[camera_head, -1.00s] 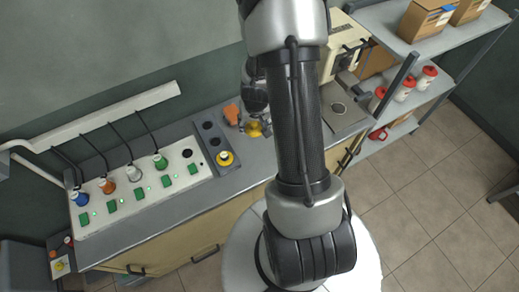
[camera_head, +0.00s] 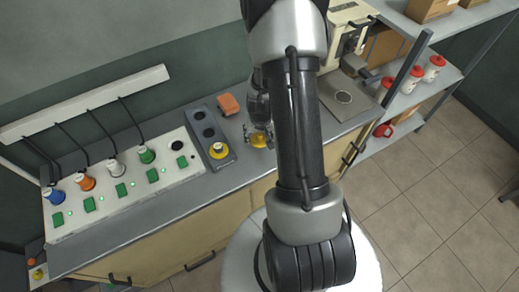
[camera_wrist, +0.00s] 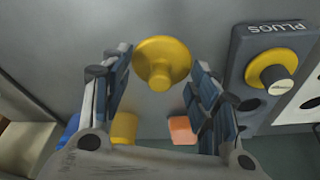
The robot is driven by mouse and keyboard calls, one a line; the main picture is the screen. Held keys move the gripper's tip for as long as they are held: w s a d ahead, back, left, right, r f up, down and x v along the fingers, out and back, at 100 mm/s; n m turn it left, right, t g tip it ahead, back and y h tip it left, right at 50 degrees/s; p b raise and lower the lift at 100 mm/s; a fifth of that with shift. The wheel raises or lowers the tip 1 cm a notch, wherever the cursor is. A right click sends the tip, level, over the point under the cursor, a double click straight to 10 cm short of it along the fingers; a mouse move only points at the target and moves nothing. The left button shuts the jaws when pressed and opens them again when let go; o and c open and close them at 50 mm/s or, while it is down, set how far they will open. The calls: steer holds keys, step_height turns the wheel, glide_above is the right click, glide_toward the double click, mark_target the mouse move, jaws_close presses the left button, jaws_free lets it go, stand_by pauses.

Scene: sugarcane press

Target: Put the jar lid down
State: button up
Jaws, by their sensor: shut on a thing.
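The jar lid (camera_wrist: 161,62) is a round yellow disc with a small knob. In the wrist view it sits between the fingertips of my gripper (camera_wrist: 160,64), which is shut on it. In the head view, my gripper (camera_head: 258,130) is over the grey counter, right of the plug holder, and the yellow lid (camera_head: 261,140) shows at its fingers. My arm hides part of the counter there. I cannot tell whether the lid touches the counter.
The plug holder (camera_head: 208,130) carries a yellow plug (camera_head: 219,150). An orange block (camera_head: 228,104) lies behind my gripper. A socket panel (camera_head: 120,185) with coloured plugs stands left. A machine (camera_head: 345,45) and shelves with red-and-white containers (camera_head: 434,68) are right.

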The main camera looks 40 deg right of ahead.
mark_target(260, 141)
steer(key=shift+f+b, duration=1.5)
steer(key=shift+f, duration=1.2)
steer(key=shift+f, duration=0.25)
steer(key=o, duration=0.8)
steer(key=shift+r, duration=0.1)
steer(key=shift+o, duration=0.2)
steer(key=shift+r, duration=0.1)
